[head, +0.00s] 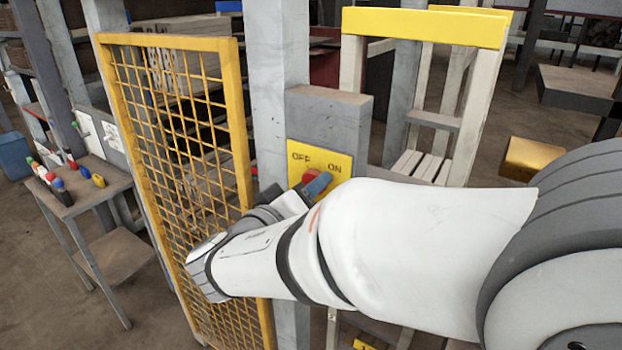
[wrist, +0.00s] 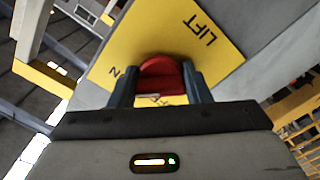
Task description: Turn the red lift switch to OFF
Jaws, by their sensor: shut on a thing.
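The red lift switch (head: 311,175) is a round knob on a yellow plate (head: 342,163) on a grey box. The plate reads OFF at upper left and ON at upper right. My gripper (wrist: 157,74) is shut on the red knob (wrist: 160,68), with one dark finger on each side of it. In the wrist view the yellow plate (wrist: 215,62) appears turned, with LIFT near its upper right and part of the other lettering covered by the fingers. My wrist and forearm hide the lower plate in the head view. I cannot tell which label the knob points to.
A yellow mesh guard (head: 185,150) stands just left of the switch post (head: 283,70). A yellow-topped frame (head: 425,28) stands behind at right. A small table (head: 88,185) with several coloured items is at far left. Open floor lies around that table.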

